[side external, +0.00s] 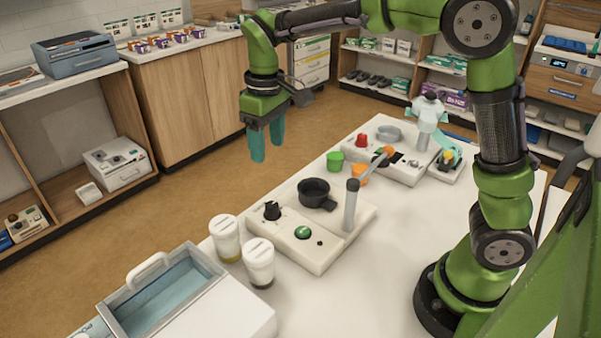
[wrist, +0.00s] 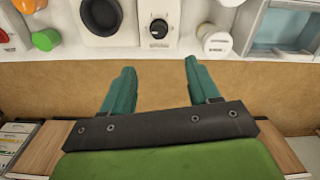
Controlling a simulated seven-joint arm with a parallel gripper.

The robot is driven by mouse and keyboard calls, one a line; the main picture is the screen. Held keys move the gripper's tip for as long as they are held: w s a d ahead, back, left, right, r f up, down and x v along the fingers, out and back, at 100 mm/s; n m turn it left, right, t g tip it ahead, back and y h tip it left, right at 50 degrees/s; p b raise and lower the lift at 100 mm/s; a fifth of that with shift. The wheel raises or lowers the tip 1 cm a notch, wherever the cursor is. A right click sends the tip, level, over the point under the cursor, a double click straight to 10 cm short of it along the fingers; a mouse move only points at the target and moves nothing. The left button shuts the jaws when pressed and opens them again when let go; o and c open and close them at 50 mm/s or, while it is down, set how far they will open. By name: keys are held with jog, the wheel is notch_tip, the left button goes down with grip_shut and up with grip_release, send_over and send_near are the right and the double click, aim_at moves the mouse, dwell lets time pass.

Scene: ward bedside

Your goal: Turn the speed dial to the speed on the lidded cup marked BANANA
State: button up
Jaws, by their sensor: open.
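The black speed dial (side external: 271,212) sits on the near-left end of a white device (side external: 318,262), beside a round green button (side external: 303,232). In the wrist view the dial (wrist: 158,29) lies just beyond my fingertips, centred between them, and its pointer markings are too small to read. Two white-lidded cups stand at the device's left end: one farther (side external: 225,238), one nearer (side external: 259,262). Their lid writing is unreadable, so I cannot tell which is marked BANANA. My gripper (side external: 267,148) is open and empty, pointing down, raised above and behind the device, touching nothing.
A black bowl-like holder (side external: 315,191) and a grey post (side external: 351,205) rise from the device. A blue-lined bin (side external: 160,295) stands at the front left. A green cup (side external: 335,161) and a second device with a red knob (side external: 361,140) stand farther right.

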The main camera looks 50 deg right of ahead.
aim_at(273, 205)
jog(key=shift+n, duration=0.4)
notch_tip(273, 205, down, 16)
jog(key=shift+d+r, duration=0.1)
jog(key=shift+r, duration=0.15)
jog(key=c, duration=1)
jog(key=shift+c, duration=0.2)
